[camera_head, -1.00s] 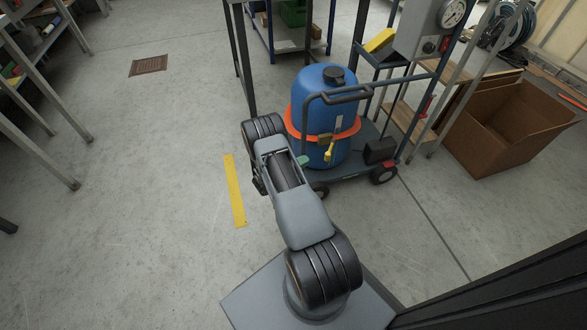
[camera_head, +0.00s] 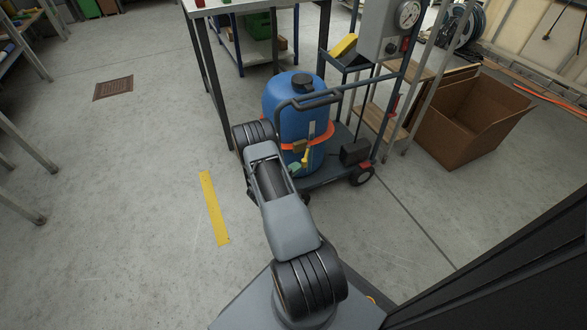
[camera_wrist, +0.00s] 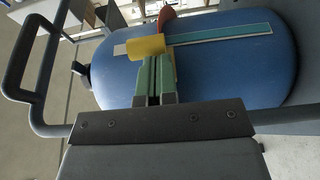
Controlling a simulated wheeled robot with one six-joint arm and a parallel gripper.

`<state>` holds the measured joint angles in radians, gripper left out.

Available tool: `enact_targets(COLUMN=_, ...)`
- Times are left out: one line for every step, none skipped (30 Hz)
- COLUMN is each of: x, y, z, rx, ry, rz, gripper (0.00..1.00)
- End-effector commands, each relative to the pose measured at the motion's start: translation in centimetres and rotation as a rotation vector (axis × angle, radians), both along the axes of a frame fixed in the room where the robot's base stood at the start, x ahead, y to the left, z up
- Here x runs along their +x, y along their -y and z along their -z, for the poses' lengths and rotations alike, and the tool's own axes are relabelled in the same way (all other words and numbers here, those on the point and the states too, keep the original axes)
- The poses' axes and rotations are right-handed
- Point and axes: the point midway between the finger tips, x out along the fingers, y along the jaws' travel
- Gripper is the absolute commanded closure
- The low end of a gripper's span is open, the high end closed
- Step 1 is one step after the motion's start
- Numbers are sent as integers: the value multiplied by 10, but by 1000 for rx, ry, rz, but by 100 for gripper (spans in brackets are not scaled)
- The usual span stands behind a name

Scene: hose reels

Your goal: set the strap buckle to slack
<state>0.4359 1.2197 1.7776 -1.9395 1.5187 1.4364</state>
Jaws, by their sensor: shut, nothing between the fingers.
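A blue tank (camera_head: 285,95) stands on a cart with an orange strap (camera_head: 321,134) around its middle. The strap's buckle (camera_head: 299,146) is a small brass-coloured block on the near side, with a yellow lever (camera_head: 306,157) slanting down from it. My gripper (camera_head: 295,167) shows only as a green tip just left of the lever. In the wrist view my gripper (camera_wrist: 156,58) is shut and empty. Its green fingertips overlap the yellow lever (camera_wrist: 146,46); I cannot tell whether they touch it. The fingers hide part of the strap, whose red-orange end (camera_wrist: 167,14) shows beyond.
The cart's dark handle frame (camera_head: 308,100) rises over the tank, and also shows in the wrist view (camera_wrist: 22,65). A grey gauge panel (camera_head: 388,35) and an open brown box (camera_head: 470,120) stand to the right. The floor to the left is clear around a yellow stripe (camera_head: 213,207).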

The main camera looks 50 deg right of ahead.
Motion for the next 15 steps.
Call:
enact_targets(x=-9, y=3, z=1, rx=1, ry=-2, rz=4, gripper=100)
enact_targets(x=-14, y=5, z=1, rx=1, ry=-2, rz=5, gripper=100)
enact_targets(x=-20, y=8, z=1, rx=1, ry=-2, rz=6, gripper=100)
enact_targets(x=-24, y=10, z=2, rx=1, ry=-2, rz=5, gripper=100)
enact_targets(x=-27, y=11, z=2, rx=1, ry=-1, rz=5, gripper=100)
enact_targets(x=-30, y=13, z=1, rx=1, ry=0, rz=4, gripper=100)
enact_targets(x=-31, y=14, z=1, rx=1, ry=0, rz=3, gripper=100)
enact_targets(x=-32, y=14, z=1, rx=1, ry=0, rz=3, gripper=100)
enact_targets(x=-32, y=14, z=0, rx=1, ry=0, rz=2, gripper=100)
enact_targets(x=-32, y=14, z=0, rx=1, ry=0, rz=1, gripper=100)
enact_targets(x=-32, y=14, z=0, rx=1, ry=0, rz=1, gripper=100)
enact_targets(x=-32, y=14, z=0, rx=1, ry=0, rz=1, gripper=100)
enact_targets(x=-32, y=14, z=0, rx=1, ry=0, rz=1, gripper=100)
enact_targets(x=-32, y=14, z=0, rx=0, ry=0, rz=1, gripper=100)
enact_targets(x=-32, y=14, z=0, rx=0, ry=0, rz=1, gripper=100)
